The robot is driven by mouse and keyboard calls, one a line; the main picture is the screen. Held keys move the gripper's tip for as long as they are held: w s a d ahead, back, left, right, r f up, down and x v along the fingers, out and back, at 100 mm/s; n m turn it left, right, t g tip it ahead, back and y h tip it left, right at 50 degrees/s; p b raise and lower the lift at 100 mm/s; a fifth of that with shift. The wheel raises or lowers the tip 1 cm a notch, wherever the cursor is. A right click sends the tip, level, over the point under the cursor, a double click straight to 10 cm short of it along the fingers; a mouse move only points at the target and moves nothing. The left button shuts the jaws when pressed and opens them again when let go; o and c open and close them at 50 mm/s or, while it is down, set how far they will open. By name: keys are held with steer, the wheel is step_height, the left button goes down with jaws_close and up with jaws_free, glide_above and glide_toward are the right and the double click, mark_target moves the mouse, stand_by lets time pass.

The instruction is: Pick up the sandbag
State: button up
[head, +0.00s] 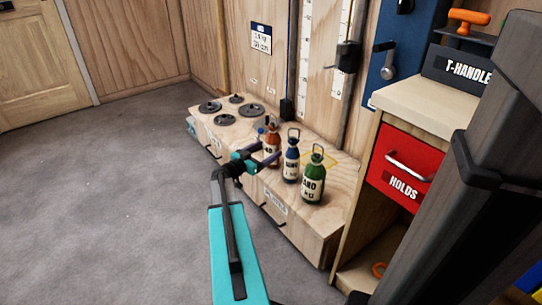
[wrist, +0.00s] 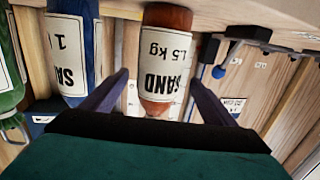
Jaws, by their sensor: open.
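An orange-brown sandbag (head: 272,138) stands on a low wooden bench. It is a bottle-like bag with a top loop and a white label. In the wrist view, where things appear upside down, this sandbag (wrist: 166,60) reads "SAND 1.5 kg". A blue sandbag (head: 291,160) and a green sandbag (head: 313,178) stand to its right in the head view. My gripper (head: 265,153) is open in front of the orange-brown bag. In the wrist view my gripper (wrist: 157,80) has one finger at each side of that bag, with visible gaps; finger depth along it is hard to judge.
The wooden bench (head: 316,221) has round black weight plates (head: 224,119) on its left part. A cabinet with a red "HOLDS" drawer (head: 402,171) stands close on the right. The wooden wall is behind. Grey floor (head: 110,190) at the left is clear.

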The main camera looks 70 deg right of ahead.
mark_target(273, 145)
steer(key=shift+b+x, duration=0.75)
steer(key=shift+x, duration=1.5)
steer(key=shift+r, duration=0.1)
steer(key=shift+c, duration=0.2)
jaws_close()
steer(key=shift+r, duration=0.15)
